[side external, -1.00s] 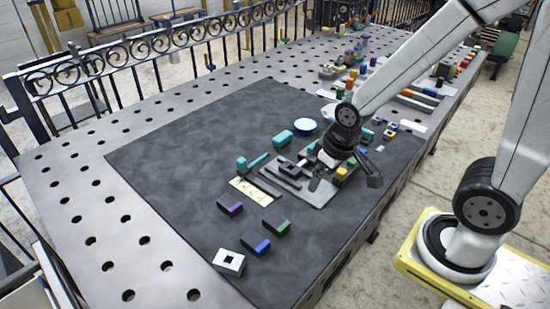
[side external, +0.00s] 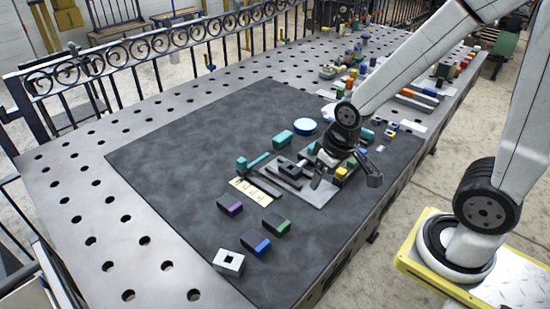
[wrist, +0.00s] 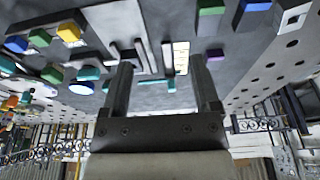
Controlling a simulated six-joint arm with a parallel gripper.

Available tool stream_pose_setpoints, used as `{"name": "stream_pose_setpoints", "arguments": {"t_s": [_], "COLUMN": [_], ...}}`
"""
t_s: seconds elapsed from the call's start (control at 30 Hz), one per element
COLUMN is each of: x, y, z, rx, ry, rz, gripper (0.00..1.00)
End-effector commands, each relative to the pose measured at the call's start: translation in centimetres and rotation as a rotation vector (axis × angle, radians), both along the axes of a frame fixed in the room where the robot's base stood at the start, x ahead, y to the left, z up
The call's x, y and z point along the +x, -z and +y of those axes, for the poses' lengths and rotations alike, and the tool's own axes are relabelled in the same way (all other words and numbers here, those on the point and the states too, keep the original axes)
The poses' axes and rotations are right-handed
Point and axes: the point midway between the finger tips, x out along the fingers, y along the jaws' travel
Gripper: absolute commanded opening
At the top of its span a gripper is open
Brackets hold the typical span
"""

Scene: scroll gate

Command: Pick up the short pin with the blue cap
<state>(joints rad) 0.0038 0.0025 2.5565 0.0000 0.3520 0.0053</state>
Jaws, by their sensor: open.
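A dark block with a blue end (side external: 257,245) lies on the dark mat near its front edge. It also shows at the top of the wrist view (wrist: 257,5), partly cut off. Another blue-topped piece (wrist: 16,44) sits at the left of the wrist view. I cannot tell from their size which is the short pin. My gripper (wrist: 162,75) is open with nothing between its fingers. In the side view it hangs over the grey plate (side external: 318,195), away from the blue-ended block. My arm hides part of the plate.
Green-ended (side external: 277,225) and purple-ended (side external: 230,206) blocks lie near the blue-ended one, with a white square block (side external: 229,262) in front. The mat's left (side external: 170,160) is clear.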

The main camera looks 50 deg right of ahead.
Motion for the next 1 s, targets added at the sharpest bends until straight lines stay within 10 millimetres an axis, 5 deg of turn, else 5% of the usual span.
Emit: {"name": "stream_pose_setpoints", "arguments": {"t_s": [0.17,0.37,0.67,1.0], "x": [1.0,3.1,5.2,3.9], "y": [0.0,0.2,1.3,2.9], "z": [-1.4,-5.5,-15.6,-25.7], "rx": [0.012,0.046,0.114,0.174], "ry": [0.098,0.372,0.946,1.480], "rz": [0.014,0.051,0.118,0.171], "gripper": [0.79,0.79,0.79,0.79]}}
